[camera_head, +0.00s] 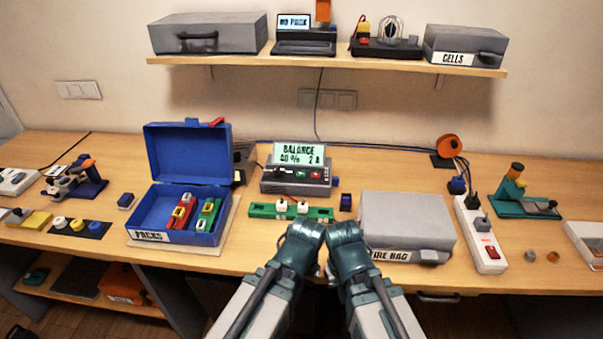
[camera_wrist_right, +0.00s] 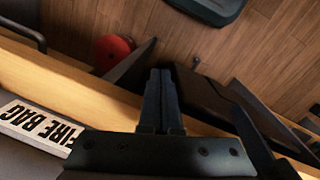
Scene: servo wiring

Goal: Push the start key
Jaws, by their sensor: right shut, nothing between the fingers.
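The charger (camera_head: 295,180) stands at the middle back of the table in the head view. Its raised screen (camera_head: 298,154) reads "BALANCE 40 % 2 A". A green key (camera_head: 301,174) and a red key (camera_head: 315,175) show on its front; their lettering is too small to read. My right gripper (camera_wrist_right: 160,100) is shut and empty in the right wrist view, over the table's front edge beside the fire bag (camera_head: 408,222). In the head view both arms reach in from the bottom, in front of the charger. My left gripper is hidden behind its arm.
A green board (camera_head: 262,211) with white plugs lies between the arms and the charger. An open blue packs case (camera_head: 153,213) stands left, the grey fire bag right. A white power strip (camera_head: 484,245) lies farther right. A shelf (camera_head: 330,66) hangs above.

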